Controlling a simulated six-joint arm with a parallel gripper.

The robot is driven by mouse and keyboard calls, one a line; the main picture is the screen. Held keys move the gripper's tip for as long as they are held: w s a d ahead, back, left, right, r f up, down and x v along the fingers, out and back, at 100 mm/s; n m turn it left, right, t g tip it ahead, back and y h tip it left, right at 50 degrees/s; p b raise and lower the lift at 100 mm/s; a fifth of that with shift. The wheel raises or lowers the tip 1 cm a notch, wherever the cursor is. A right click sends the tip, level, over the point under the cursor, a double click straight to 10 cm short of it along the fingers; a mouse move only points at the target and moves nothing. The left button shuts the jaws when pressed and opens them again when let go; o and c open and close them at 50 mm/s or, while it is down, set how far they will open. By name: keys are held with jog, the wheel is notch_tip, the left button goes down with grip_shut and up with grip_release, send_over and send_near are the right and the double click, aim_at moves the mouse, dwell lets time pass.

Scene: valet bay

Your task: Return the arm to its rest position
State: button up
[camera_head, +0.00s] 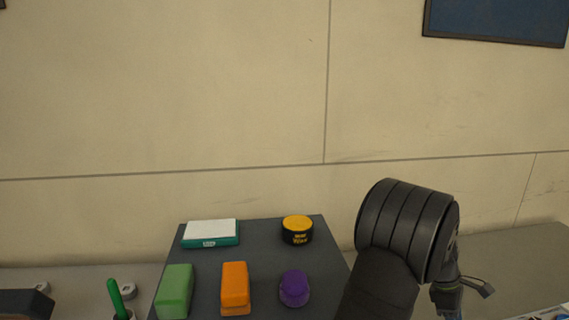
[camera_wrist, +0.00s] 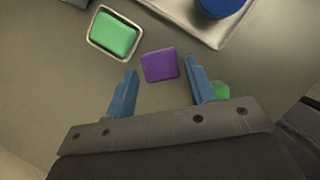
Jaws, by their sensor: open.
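My gripper (camera_head: 468,290) is at the lower right in the head view, beside the right edge of the dark mat and over the grey bench. My arm covers part of the mat's right side. In the wrist view my gripper (camera_wrist: 160,70) has its two blue fingers spread apart and holds nothing. A purple block (camera_wrist: 160,65) lies on the grey surface, seen between the fingertips with a gap on each side.
The dark mat (camera_head: 262,268) bears a teal-and-white box (camera_head: 211,232), a wax tin (camera_head: 297,230), a green block (camera_head: 174,290), an orange block (camera_head: 235,287) and a purple piece (camera_head: 294,288). The wrist view shows a green sponge-like block (camera_wrist: 113,35) in a small tray and a blue round thing (camera_wrist: 220,6).

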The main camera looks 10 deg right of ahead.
jog(key=x, duration=0.3)
jog(key=shift+f, duration=0.25)
jog(key=r, duration=0.2)
jog(key=s+r, duration=0.1)
jog(key=r, duration=0.2)
jog(key=shift+r, duration=0.15)
jog(key=s+r, duration=0.6)
jog(key=s, duration=0.4)
notch_tip(320, 180, up, 20)
jog(key=w+a+n+t, duration=0.1)
jog(key=w+a+n, duration=0.1)
jog(key=w, duration=0.6)
jog(key=w+a+n, duration=0.3)
jog(key=w+a, duration=0.1)
jog(key=w, duration=0.4)
jog(key=shift+w+a+t+h, duration=0.25)
jog(key=shift+t+h, duration=0.15)
jog(key=shift+o, duration=0.2)
